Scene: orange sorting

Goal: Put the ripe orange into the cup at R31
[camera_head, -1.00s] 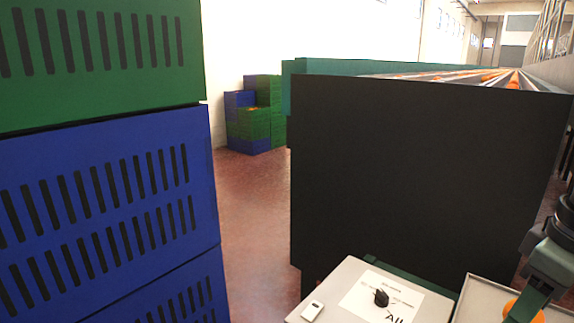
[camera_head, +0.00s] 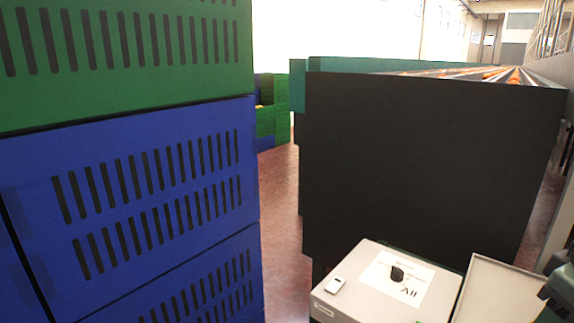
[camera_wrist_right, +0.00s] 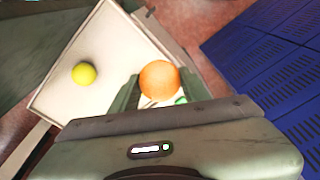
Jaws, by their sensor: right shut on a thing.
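In the right wrist view an orange fruit (camera_wrist_right: 158,79) sits between the fingertips of my right gripper (camera_wrist_right: 157,88), which is shut on it. A yellow-green ball (camera_wrist_right: 84,73) lies on a pale tray (camera_wrist_right: 108,52) to the left of the held orange. In the head view only part of my right arm (camera_head: 560,292) shows at the lower right edge, and the orange is out of sight there. My left gripper is in neither view. I see no cup and no R31 label.
A stack of green (camera_head: 120,50) and blue (camera_head: 150,170) crates stands close on the left. A large dark block (camera_head: 425,165) fills the middle, with a conveyor carrying oranges behind it. A strip of red floor (camera_head: 280,215) lies between them. A pale box (camera_head: 350,303) with a black knob is in front.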

